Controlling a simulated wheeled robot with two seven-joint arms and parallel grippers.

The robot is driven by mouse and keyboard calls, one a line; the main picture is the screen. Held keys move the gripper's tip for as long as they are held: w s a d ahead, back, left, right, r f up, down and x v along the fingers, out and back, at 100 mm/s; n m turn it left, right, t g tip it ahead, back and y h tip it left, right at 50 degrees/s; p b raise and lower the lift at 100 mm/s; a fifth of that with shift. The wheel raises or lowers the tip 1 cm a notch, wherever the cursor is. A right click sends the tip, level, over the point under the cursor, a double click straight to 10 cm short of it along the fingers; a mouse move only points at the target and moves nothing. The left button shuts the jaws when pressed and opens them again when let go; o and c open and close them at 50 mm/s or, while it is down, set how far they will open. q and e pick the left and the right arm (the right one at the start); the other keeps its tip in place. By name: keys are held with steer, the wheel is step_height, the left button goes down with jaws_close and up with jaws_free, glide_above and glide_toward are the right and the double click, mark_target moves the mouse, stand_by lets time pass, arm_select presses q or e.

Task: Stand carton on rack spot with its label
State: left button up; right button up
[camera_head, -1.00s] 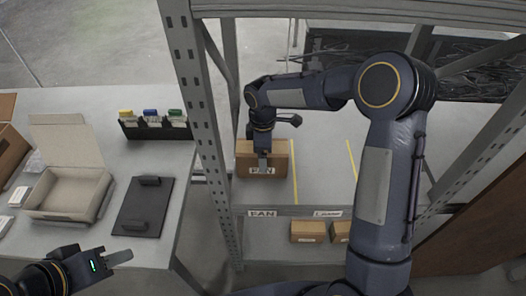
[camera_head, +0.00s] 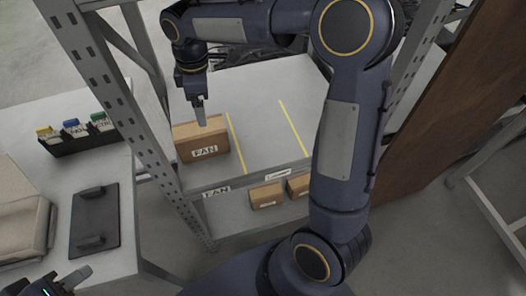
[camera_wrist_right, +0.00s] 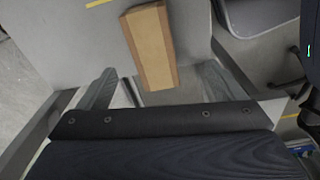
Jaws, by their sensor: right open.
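The brown carton (camera_head: 200,143) with a FAN label on its front stands upright on the rack shelf (camera_head: 262,150), left of the first yellow line. The FAN tag (camera_head: 216,191) is on the shelf edge below it. My right gripper (camera_head: 201,112) is above the carton's back edge, apart from it. The right wrist view shows its two fingers (camera_wrist_right: 158,88) spread, with nothing held and the carton (camera_wrist_right: 151,48) beyond them. My left gripper (camera_head: 76,280) shows only partly at the bottom left; its jaws are unclear.
A second shelf tag (camera_head: 278,174) marks the section to the right, which is bare. Small boxes (camera_head: 265,195) sit on the lower shelf. The rack's perforated post (camera_head: 105,85) stands left of the carton. The left table holds a black tray (camera_head: 95,218) and a card holder (camera_head: 78,138).

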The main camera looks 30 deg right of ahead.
steer(key=s+d+r+m+t+y, duration=0.1)
steer(key=s+d+r+m, duration=0.2)
steer(key=s, duration=0.4)
steer(key=s+d+r+m+t+y, duration=0.1)
steer(key=s+d+m, duration=0.1)
steer(key=s+m, duration=0.45)
steer(key=s+f+m+t, duration=0.1)
steer(key=s+f+m, duration=0.1)
steer(key=s, duration=0.4)
steer(key=s+f+m+t+y, duration=0.1)
steer(key=s+m+t, duration=0.1)
steer(key=s, duration=0.4)
steer(key=shift+a+f+m, duration=0.35)
steer(key=shift+a+m, duration=0.1)
steer(key=shift+m, duration=0.3)
